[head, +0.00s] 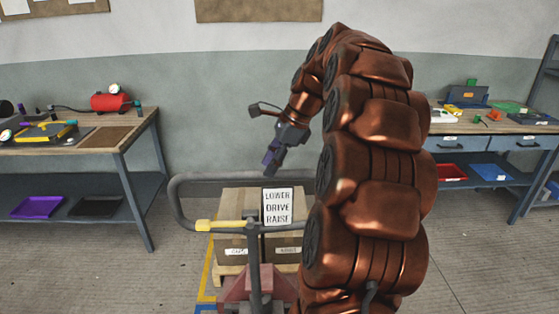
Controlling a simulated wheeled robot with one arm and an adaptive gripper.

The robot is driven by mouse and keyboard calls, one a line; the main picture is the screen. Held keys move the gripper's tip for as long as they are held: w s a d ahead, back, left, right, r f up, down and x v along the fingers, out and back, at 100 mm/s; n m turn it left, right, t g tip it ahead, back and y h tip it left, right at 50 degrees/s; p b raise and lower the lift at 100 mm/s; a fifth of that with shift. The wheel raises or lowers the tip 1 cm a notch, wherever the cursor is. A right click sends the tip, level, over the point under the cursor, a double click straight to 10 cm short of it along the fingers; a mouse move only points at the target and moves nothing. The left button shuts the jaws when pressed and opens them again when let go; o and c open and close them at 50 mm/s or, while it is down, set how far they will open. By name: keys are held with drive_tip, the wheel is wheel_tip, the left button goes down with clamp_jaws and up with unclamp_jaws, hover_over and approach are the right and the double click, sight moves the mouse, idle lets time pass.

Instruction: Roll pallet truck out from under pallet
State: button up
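The pallet truck (255,285) stands in front of me, with a red body and a grey upright shaft. Its grey loop handle (180,205) faces me. A yellow lever (215,225) sits at the left of the handle's crossbar. A white sign (278,206) on it reads LOWER, DRIVE, RAISE. Behind it is a brown box load (232,250) with small labels; the pale wooden pallet (228,271) shows only in part beneath. The forks are hidden. My gripper (271,163) points down above the handle and sign, apparently apart from them. Its finger opening is unclear.
A workbench (140,130) with a red tank (110,102) stands at left, another bench (490,128) with drawers at right. Yellow and blue floor marking (206,290) runs left of the truck. Bare floor lies on both sides. My arm hides the truck's right side.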

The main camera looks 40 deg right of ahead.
sight(268, 187)
drive_tip(key=shift+s+d+f+m+g+p, duration=0.15)
drive_tip(key=shift+s+d+m, duration=0.1)
drive_tip(key=shift+d, duration=0.25)
drive_tip(key=shift+s+d+m+g+p, duration=0.15)
drive_tip(key=shift+d+m, duration=0.1)
drive_tip(key=shift+d, duration=0.2)
drive_tip(key=shift+d+f, duration=0.1)
drive_tip(key=shift+f, duration=0.15)
drive_tip(key=shift+p+x, duration=1.05)
drive_tip(key=shift+x, duration=2.8)
drive_tip(key=shift+d, duration=0.15)
drive_tip(key=shift+c, duration=0.2)
clamp_jaws()
